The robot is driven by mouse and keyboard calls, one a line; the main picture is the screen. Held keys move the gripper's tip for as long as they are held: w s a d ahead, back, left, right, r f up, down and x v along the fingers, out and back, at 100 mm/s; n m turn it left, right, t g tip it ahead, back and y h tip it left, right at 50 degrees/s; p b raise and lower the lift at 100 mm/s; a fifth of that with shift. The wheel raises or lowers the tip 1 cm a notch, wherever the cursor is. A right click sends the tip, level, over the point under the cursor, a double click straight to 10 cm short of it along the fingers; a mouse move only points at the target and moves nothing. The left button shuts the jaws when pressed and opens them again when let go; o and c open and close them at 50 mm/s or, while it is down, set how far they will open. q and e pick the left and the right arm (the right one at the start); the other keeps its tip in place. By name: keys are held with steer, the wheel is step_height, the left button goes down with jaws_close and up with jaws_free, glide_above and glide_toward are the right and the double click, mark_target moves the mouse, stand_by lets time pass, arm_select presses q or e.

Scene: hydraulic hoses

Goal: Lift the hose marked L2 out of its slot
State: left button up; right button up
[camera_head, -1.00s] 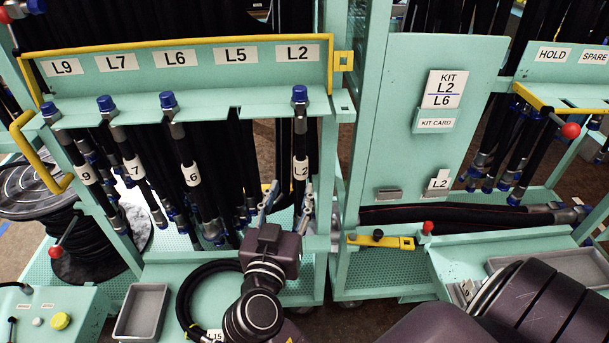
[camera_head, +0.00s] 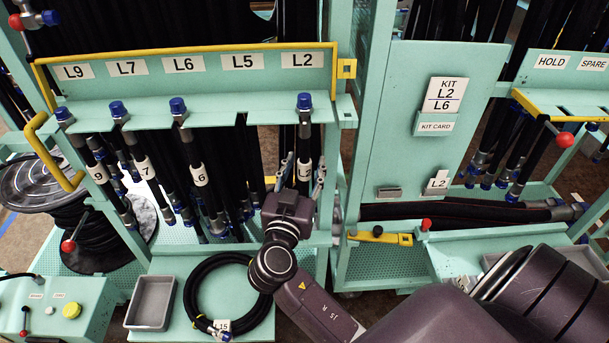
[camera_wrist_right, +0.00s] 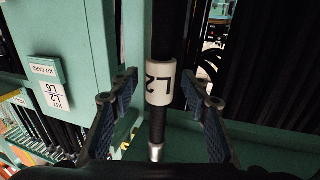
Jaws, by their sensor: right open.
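The hose marked L2 (camera_head: 304,150) hangs upright in the slot under the L2 label (camera_head: 302,60), its blue cap (camera_head: 304,101) above the teal slotted shelf. My right gripper (camera_head: 303,170) is at the lower part of this hose, by its white L2 tag. In the right wrist view the hose's L2 tag (camera_wrist_right: 160,83) stands between the two open fingers of the right gripper (camera_wrist_right: 162,100), with a gap on each side. A metal fitting (camera_wrist_right: 156,152) shows below the tag there. My left gripper is not in view.
Hoses marked 9, 7 and 6 (camera_head: 200,172) hang to the left in the same rack. The kit panel (camera_head: 400,110) stands to the right. A coiled hose (camera_head: 229,300) and a grey tray (camera_head: 151,303) lie on the lower shelf.

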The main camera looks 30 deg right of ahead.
jaws_close()
steer(key=shift+r, duration=0.1)
stand_by(0.4)
